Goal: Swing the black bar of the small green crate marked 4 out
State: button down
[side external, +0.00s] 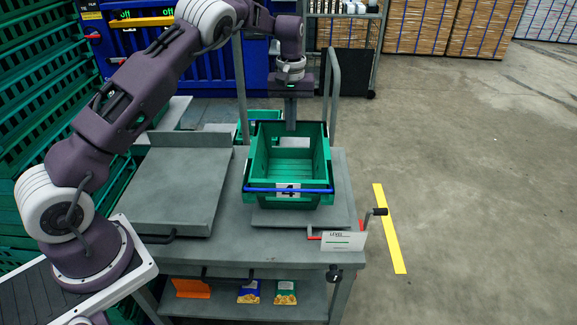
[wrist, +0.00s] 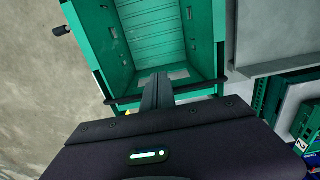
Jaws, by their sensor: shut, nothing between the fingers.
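The small green crate (side external: 262,165) with the white label 4 (side external: 287,190) stands upright and empty on the grey cart. Its black bar (side external: 310,123) runs along the far rim. A blue bar (side external: 265,190) runs across the near end, over the label. In the wrist view the crate (wrist: 112,60) fills the upper middle, and the black bar (wrist: 197,91) crosses its lower end. My gripper (side external: 291,127) is shut and points down at the middle of the far rim. In the wrist view its fingers (wrist: 158,82) cross the bar's line and hide its middle; I cannot tell whether they touch it.
A grey platform (side external: 175,185) with a raised edge lies left of the crate. Another green crate (side external: 250,116) stands behind. A LEVEL sign (side external: 343,241) and a crank handle (side external: 377,212) are at the cart's front right. The floor on the right is clear.

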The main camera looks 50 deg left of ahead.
jog(key=shift+w+a, duration=0.25)
jog(key=shift+a, duration=0.05)
jog(key=shift+w+a, duration=0.4)
jog(key=shift+w, duration=0.05)
dwell(0.6)
notch_tip(320, 180, up, 8)
jog(key=shift+s+d, duration=0.35)
